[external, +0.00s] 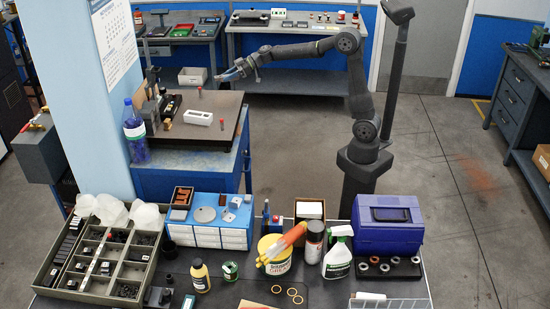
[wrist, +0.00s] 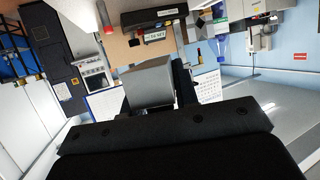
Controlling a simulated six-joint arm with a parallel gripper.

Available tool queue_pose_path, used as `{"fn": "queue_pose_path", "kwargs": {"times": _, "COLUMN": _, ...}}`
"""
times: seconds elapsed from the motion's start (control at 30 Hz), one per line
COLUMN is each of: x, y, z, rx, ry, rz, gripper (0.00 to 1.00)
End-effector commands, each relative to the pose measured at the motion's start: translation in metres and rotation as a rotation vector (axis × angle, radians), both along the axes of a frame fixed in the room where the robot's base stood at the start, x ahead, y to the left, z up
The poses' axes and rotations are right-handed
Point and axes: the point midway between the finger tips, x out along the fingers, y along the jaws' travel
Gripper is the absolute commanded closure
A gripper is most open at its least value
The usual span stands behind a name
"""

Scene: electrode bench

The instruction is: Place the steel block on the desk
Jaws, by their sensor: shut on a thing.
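My gripper (external: 226,76) is at the end of my outstretched arm, pointing left above a blue-legged desk (external: 222,133) with a dark top. In the wrist view, a grey steel block (wrist: 150,84) sits between the dark fingers, and my gripper is shut on it. The block looks clear of any surface. In the external view it is too small to make out clearly at the fingertips.
A white box (external: 198,118), a small red-topped piece (external: 222,123) and dark equipment stand on the desk. The front bench is crowded with a parts tray (external: 37,283), bottles and a blue case (external: 388,235).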

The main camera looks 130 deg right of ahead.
Motion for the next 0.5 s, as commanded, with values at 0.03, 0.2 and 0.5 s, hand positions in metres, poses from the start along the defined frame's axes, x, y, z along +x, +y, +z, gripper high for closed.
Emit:
{"fn": "queue_pose_path", "kwargs": {"times": 0.03, "x": 0.002, "y": 0.001, "z": -0.003, "rx": 0.000, "ry": -0.001, "rz": 0.001, "gripper": 1.00}}
{"fn": "queue_pose_path", "kwargs": {"times": 0.2, "x": 0.027, "y": 0.009, "z": -0.020, "rx": 0.001, "ry": 0.001, "rz": 0.004, "gripper": 1.00}}
{"fn": "queue_pose_path", "kwargs": {"times": 0.5, "x": 0.088, "y": 0.025, "z": -0.058, "rx": 0.001, "ry": 0.000, "rz": 0.003, "gripper": 1.00}}
